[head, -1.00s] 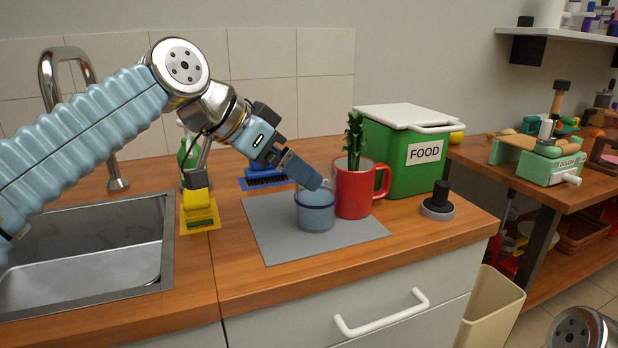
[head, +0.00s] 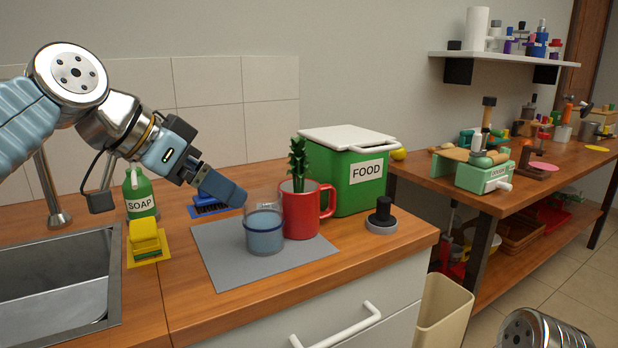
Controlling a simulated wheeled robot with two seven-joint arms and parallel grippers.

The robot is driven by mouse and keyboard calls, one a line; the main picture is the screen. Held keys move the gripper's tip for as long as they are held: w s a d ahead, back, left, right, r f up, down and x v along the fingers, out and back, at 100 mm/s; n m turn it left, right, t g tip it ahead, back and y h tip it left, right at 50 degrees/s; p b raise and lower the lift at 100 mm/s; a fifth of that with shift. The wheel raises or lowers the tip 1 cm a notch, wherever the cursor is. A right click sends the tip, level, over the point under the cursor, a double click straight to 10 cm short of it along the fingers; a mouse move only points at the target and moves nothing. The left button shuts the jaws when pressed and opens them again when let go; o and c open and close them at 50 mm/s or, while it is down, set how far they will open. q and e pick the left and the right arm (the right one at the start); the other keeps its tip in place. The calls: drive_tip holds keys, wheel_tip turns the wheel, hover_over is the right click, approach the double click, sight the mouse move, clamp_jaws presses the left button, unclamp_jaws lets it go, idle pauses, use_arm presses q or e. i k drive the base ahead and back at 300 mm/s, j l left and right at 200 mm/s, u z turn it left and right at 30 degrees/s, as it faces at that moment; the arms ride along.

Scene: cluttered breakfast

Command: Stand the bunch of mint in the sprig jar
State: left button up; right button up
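The bunch of mint (head: 297,160) is dark green and stands upright out of the red mug (head: 301,212). A clear glass jar (head: 264,232) with bluish water stands just left of the mug on the grey mat; it looks like the sprig jar. My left gripper (head: 236,197) is just left of the jar's rim, pointing down and right, with nothing visible in it. Its fingers overlap in this view, so their opening is hidden. The mint's lower part is hidden inside the mug. My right gripper is out of view; only part of that arm shows at the bottom right.
A green FOOD bin (head: 348,185) stands behind the mug. A black-knobbed grey piece (head: 381,222) is to the right. A soap bottle (head: 140,195), yellow sponge (head: 144,236) and blue brush (head: 210,205) are left. The mat's front part (head: 255,275) is bare.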

sight(299, 162)
drive_tip(key=k+l, duration=0.25)
drive_tip(key=k, duration=0.2)
drive_tip(key=k+l, duration=0.25)
drive_tip(key=k, duration=0.15)
